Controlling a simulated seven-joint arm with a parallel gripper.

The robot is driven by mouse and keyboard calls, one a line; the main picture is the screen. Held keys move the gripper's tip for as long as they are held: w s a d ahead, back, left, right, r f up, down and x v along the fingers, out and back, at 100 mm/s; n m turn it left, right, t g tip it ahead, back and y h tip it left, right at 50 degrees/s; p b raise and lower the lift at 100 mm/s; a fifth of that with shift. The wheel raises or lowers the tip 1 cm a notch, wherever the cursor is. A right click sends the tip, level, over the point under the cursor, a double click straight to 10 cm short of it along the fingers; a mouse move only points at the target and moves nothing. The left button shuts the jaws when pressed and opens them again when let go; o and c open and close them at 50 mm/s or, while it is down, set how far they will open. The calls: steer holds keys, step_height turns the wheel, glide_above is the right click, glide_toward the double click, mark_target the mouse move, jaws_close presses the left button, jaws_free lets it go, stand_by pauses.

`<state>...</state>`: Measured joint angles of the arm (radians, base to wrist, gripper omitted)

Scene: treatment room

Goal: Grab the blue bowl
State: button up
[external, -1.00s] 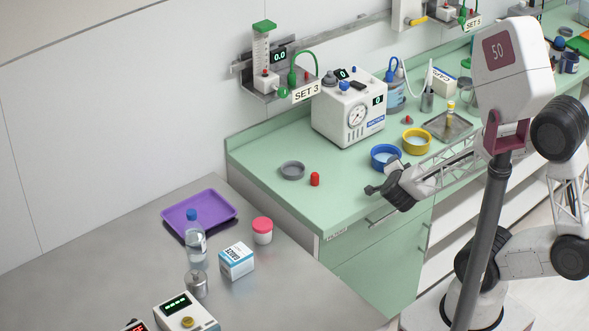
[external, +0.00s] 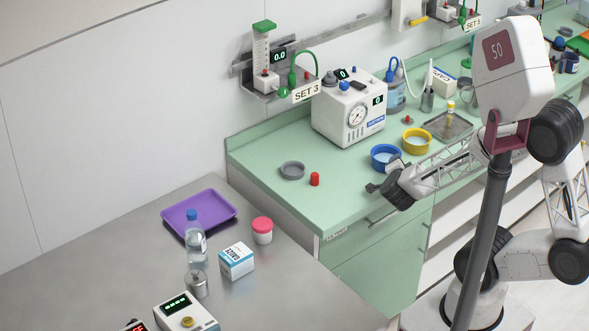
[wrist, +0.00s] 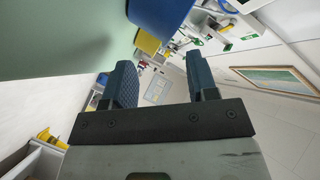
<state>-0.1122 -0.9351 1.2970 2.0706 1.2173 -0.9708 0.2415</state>
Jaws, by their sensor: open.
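The blue bowl (external: 385,154) sits upright on the green counter (external: 262,159), near its front edge and left of a yellow bowl (external: 416,138). Its pale inside shows in the external view. In the wrist view the blue bowl (wrist: 158,14) is cut off by the top edge, beyond my fingers. My gripper (external: 372,188) is at the counter's front edge, just in front of and below the blue bowl in the external view, apart from it. In the wrist view my gripper (wrist: 163,84) has its two fingers spread with nothing between them.
A grey dish (external: 292,170) and a red-capped item (external: 315,179) stand left on the counter. A white machine with a dial (external: 348,112) stands behind. A drawer handle (external: 383,219) is below the counter edge. A metal tray (external: 447,126) lies right of the yellow bowl.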

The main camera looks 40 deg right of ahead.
mark_target(386, 159)
steer(key=shift+w+d, duration=0.2)
steer(key=shift+d, duration=0.05)
stand_by(0.3)
steer(key=shift+x, duration=2.5)
jaws_close()
